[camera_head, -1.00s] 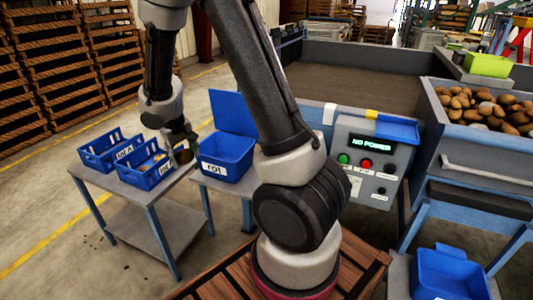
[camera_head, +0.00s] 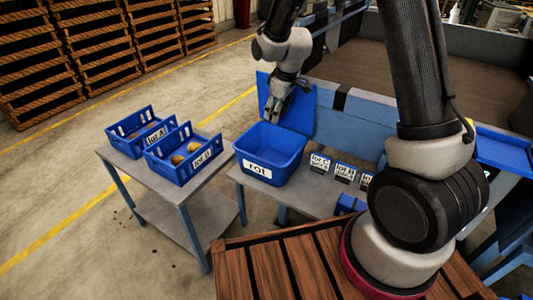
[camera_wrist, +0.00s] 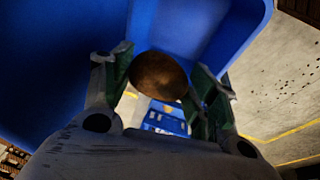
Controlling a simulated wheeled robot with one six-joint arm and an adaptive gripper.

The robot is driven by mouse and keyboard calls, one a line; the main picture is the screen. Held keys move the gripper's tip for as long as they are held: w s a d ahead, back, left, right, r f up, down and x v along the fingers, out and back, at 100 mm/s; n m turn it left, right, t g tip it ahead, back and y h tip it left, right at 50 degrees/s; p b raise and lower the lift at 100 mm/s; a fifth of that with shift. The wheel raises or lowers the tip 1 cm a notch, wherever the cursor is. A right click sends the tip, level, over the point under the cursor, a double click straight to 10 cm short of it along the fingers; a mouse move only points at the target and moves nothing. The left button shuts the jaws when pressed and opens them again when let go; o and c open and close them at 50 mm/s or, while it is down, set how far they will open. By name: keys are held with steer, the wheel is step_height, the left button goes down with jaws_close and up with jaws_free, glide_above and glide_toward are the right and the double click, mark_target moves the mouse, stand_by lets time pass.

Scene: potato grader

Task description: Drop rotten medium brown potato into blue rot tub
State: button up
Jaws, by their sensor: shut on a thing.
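The brown potato (camera_wrist: 159,75) is held between the two fingers of my gripper (camera_wrist: 160,88) in the wrist view. Its skin looks dark; rot cannot be made out. In the head view my gripper (camera_head: 274,112) is at the back part of the blue rot tub (camera_head: 262,143), over or just at its opening, and the potato is hidden there. The tub stands on a grey table and carries a white "rot" label. In the wrist view blue tub walls (camera_wrist: 65,60) fill much of the picture around the gripper.
Two blue lot crates (camera_head: 183,152) stand on a grey side table (camera_head: 210,183) at left; the nearer holds potatoes. A blue upright panel (camera_head: 296,107) is behind the tub. Small lot signs (camera_head: 345,172) stand right of it. A wooden pallet (camera_head: 270,262) lies in front.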

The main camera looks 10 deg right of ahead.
step_height(320, 180, down, 5)
steer(key=shift+a+f, duration=0.1)
stand_by(0.3)
steer(key=o, duration=1.1)
steer(key=shift+o, duration=0.2)
steer(key=v, duration=1.2)
steer(key=shift+s, duration=0.1)
